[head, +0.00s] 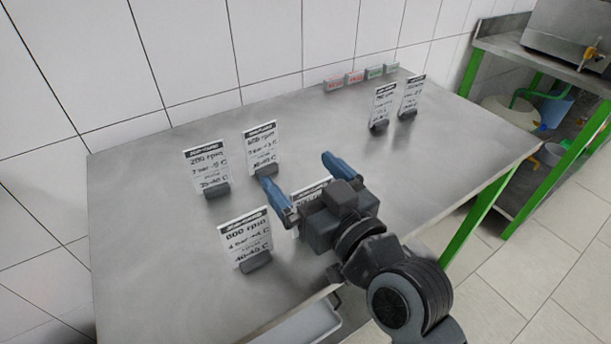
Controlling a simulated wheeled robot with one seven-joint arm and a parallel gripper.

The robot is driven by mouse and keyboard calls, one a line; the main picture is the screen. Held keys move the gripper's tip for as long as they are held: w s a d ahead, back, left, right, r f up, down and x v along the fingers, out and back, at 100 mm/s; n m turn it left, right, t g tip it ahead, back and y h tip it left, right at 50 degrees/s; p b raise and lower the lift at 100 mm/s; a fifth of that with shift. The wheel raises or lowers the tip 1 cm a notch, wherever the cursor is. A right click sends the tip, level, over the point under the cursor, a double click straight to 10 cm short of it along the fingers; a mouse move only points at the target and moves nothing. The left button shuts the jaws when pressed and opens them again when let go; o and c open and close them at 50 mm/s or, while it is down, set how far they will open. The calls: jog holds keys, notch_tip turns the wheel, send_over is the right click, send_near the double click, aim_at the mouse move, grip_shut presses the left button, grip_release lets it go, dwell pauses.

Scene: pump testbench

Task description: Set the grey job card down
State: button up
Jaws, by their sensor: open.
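Several upright white job cards with black print stand on the steel table, each in a dark grey foot; I cannot tell which is the grey one. A front card (245,240) stands to the left of the gripper. Two more cards, one on the left (207,165) and one nearer the middle (261,147), stand farther back. Another pair stands at the back right, a left card (383,103) and a right card (410,95).
The table (140,260) has bare room at left and right. A green-legged bench (497,42) stands beyond a floor gap on the right.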

jog(key=shift+r, duration=0.15)
jog(key=b+v, duration=0.2)
jog(key=v, duration=1)
jog(key=shift+b, duration=0.3)
jog(key=s+d+f+m+h, duration=0.5)
jog(key=s+d+f+h, duration=0.2)
jog(key=s+d+f, duration=0.4)
jog(key=s+d+r+m+h, duration=0.1)
jog(key=s+d, duration=0.1)
jog(key=s, duration=0.6)
jog(key=s+d+r+h, duration=0.1)
jog(key=s+d+h, duration=0.1)
jog(key=s, duration=0.6)
jog(key=shift+s+d+m, duration=0.15)
jog(key=shift+d+m, duration=0.25)
jog(key=shift+d, duration=0.2)
